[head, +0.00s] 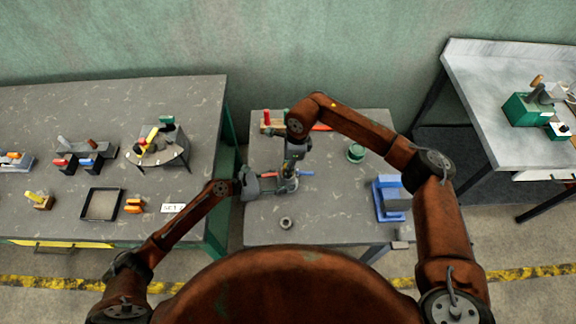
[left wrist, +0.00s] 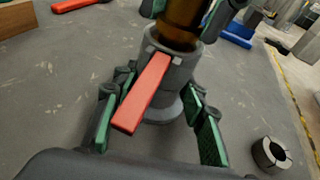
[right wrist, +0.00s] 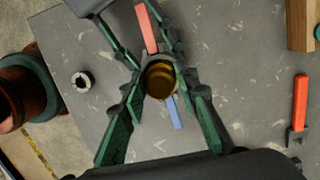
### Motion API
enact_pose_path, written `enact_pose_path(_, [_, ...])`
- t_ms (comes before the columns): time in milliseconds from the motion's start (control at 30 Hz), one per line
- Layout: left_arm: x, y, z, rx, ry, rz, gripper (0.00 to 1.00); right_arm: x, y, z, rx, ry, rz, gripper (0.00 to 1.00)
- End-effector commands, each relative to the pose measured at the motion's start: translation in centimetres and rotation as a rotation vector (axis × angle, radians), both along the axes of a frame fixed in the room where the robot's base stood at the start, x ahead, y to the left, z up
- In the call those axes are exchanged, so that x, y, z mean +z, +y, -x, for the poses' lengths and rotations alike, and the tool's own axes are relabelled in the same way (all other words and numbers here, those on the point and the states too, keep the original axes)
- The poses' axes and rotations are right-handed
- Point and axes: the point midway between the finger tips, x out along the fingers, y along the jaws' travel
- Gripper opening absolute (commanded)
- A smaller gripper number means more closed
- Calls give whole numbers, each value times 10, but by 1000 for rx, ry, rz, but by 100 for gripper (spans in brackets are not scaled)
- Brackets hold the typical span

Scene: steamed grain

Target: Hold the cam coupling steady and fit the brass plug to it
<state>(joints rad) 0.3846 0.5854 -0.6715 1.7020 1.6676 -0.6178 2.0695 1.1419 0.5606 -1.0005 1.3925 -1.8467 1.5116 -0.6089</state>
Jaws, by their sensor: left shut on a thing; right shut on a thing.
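The cam coupling is a grey cup (left wrist: 158,105) standing upright on the table, with a red lever (left wrist: 143,92) on the near side and a blue lever (right wrist: 173,112) on the other. My left gripper (left wrist: 158,85) is shut on the coupling, one finger on each side of the red lever. The brass plug (left wrist: 181,22) is upright over the coupling, its lower end at or inside the cup's mouth; how deep cannot be told. My right gripper (right wrist: 162,82) is shut on the plug from above. In the head view my arms partly hide the coupling (head: 288,185).
A loose grey ring (head: 286,223) lies nearer me on the table (head: 340,225). A blue stand (head: 390,198) and a green round object (head: 355,152) are to the right. A wooden block (head: 272,128) and a red-handled tool (right wrist: 299,100) lie at the back. The front right is clear.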

Motion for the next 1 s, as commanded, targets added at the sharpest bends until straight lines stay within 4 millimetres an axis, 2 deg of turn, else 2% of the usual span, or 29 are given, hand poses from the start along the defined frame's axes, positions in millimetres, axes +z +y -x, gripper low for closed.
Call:
enact_pose_path(467, [3, -1, -1, 0, -3, 3, 26, -2, 0, 0, 0, -1, -1, 0])
enact_pose_path(500, [3, -1, -1, 0, -3, 3, 26, -2, 0, 0, 0, -1, -1, 31])
enact_pose_path(767, [3, -1, -1, 0, -4, 4, 26, -3, 0, 0, 0, 0, -1, 48])
enact_pose_path(1000, [4, -1, -1, 0, -5, 5, 26, -3, 0, 0, 0, 1, 1, 49])
